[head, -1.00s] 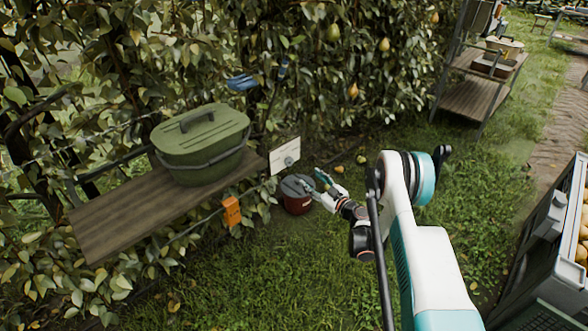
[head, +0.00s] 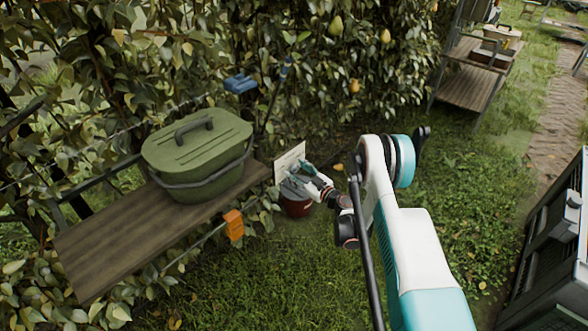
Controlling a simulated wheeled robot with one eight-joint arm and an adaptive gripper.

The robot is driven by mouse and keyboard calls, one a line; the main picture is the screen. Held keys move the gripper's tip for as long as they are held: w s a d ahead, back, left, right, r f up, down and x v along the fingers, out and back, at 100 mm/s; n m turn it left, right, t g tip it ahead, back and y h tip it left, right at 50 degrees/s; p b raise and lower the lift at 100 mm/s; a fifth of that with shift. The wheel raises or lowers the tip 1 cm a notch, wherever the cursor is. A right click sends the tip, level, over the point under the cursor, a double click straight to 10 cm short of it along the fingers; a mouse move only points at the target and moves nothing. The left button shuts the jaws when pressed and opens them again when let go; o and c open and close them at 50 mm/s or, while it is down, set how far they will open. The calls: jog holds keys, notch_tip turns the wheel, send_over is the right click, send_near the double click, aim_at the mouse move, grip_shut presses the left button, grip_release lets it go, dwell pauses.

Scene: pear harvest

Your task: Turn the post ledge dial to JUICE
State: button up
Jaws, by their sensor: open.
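The white dial panel (head: 288,158) stands upright at the right end of the wooden ledge (head: 105,240) in the head view. The dial on it is hidden or too small to make out behind my gripper, and its lettering cannot be read.
A red bucket (head: 297,207) stands below my gripper. Leafy hedge with pears backs everything. A dark crate (head: 548,250) is at right. Grass between is clear.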

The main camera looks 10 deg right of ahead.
jog(key=c, duration=1.1)
jog(key=shift+r+m, duration=0.1)
jog(key=shift+m, duration=0.3)
jog(key=m, duration=0.3)
jog(key=shift+m+g, duration=0.4)
jog(key=m, duration=0.5)
jog(key=shift+d+g, duration=0.1)
jog(key=shift+g, duration=0.2)
jog(key=m, duration=0.6)
jog(key=shift+d+g+y, duration=0.1)
jog(key=shift+g+y, duration=0.3)
jog(key=m, duration=0.3)
jog(key=m+y, duration=0.1)
jog(key=m, duration=0.2)
jog(key=shift+g, duration=0.3)
jog(key=shift+m, duration=0.3)
